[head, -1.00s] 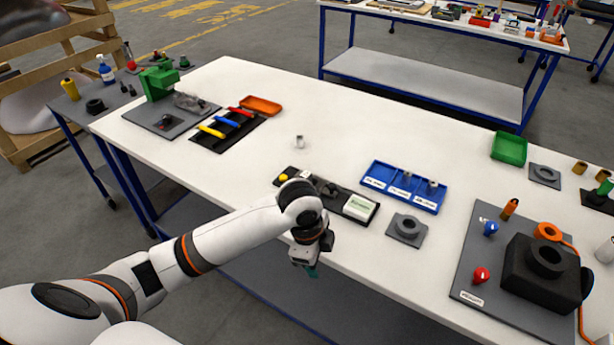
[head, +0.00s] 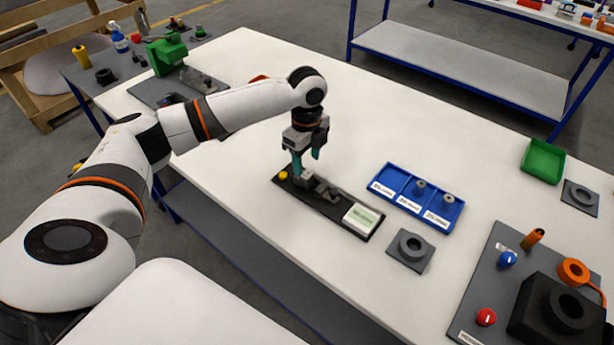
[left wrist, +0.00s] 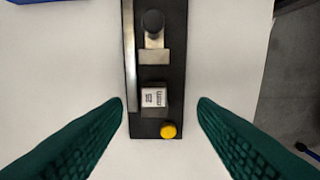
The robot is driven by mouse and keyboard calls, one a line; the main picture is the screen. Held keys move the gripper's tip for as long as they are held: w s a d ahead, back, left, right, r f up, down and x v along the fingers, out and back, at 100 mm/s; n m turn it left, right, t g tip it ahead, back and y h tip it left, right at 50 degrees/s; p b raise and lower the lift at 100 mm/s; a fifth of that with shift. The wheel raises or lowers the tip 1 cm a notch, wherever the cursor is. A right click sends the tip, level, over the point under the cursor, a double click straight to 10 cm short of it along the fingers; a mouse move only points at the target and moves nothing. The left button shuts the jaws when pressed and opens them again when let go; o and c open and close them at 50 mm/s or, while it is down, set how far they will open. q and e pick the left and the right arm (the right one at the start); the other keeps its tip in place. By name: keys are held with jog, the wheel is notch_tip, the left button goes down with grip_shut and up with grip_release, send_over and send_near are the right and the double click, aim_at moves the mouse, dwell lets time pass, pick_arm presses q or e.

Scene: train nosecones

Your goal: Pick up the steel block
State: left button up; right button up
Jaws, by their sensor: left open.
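The steel block (head: 304,180) is a small grey cube near the left end of a black fixture strip (head: 345,227) on the white table. In the left wrist view the block (left wrist: 154,96) shows a pale top face with dark marks, beside a yellow knob (left wrist: 168,131). My left gripper (head: 307,160) points down just above the block, with teal fingers. In the left wrist view its open fingers (left wrist: 161,101) stand on either side of the strip, with the block between them in the picture and not gripped. My right gripper is not in view.
On the strip near the block is a metal clamp part with a dark round knob (left wrist: 153,22). A blue tray (head: 386,176) with small grey cylinders and a grey ring plate (head: 410,250) are to the right. A black fixture (head: 555,312) stands at lower right.

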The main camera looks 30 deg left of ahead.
aim_at(307, 175)
pick_arm(q)
jog(key=f, duration=0.2)
jog(key=f+p, duration=0.1)
jog(key=shift+w+a+f, duration=0.2)
jog(key=shift+w+f, duration=0.1)
notch_tip(307, 175, down, 2)
jog(key=shift+f, duration=0.15)
jog(key=shift+w+f, duration=0.1)
jog(key=shift+f, duration=0.25)
jog(key=shift+c, duration=0.4)
grip_shut()
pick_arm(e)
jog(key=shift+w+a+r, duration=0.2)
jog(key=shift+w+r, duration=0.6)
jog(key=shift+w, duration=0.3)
pick_arm(q)
jog(key=shift+r, duration=0.2)
